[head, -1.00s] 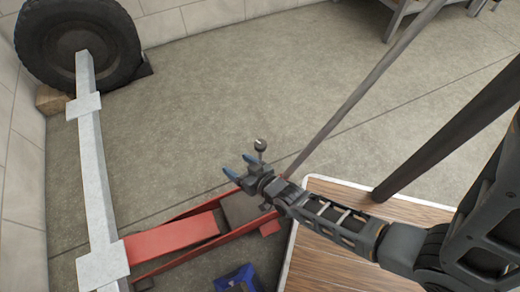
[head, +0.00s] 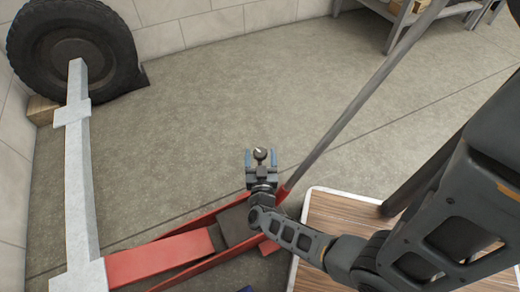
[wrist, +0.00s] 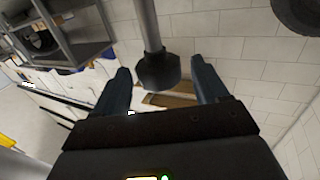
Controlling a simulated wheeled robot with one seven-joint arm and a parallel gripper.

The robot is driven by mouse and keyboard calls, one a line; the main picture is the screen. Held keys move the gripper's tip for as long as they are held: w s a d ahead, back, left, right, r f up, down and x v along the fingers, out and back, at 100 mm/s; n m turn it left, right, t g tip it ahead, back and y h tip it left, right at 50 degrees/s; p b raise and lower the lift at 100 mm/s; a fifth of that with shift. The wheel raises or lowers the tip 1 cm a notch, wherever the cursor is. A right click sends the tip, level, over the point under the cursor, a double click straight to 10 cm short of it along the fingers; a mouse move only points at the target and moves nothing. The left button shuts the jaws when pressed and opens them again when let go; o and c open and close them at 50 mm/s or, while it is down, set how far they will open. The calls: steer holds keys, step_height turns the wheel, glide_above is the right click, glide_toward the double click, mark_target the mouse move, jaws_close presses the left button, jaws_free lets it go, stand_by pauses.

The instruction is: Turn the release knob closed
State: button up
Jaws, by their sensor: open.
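In the wrist view the knob (wrist: 158,70) is dark and faceted on a grey stem. It lies between the open fingertips (wrist: 160,75), with a visible gap on both sides. I cannot tell how deep it sits between the fingers, or which way it is turned.
The long jack handle (head: 365,100) slants up right of my gripper. A wood-topped surface with a pale rim (head: 306,225) is at lower right. A grey trailer beam (head: 80,190) and a tire (head: 75,50) stand at left. The concrete floor beyond the knob is clear.

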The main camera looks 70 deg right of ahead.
mark_target(262, 149)
steer(key=shift+x, duration=1.65)
steer(key=c, duration=1)
steer(key=shift+o, duration=0.2)
steer(key=shift+m+g, duration=0.7)
steer(key=shift+g, duration=0.4)
steer(key=m+g+b, duration=0.1)
steer(key=m+g, duration=0.1)
steer(key=g, duration=0.1)
steer(key=shift+s+h, duration=0.15)
steer(key=shift+h, duration=0.25)
steer(key=shift+s+m+g+b, duration=0.15)
steer(key=shift+m+g+b, duration=0.15)
steer(key=shift+m+g, duration=0.35)
steer(key=o, duration=1)
steer(key=shift+c, duration=0.2)
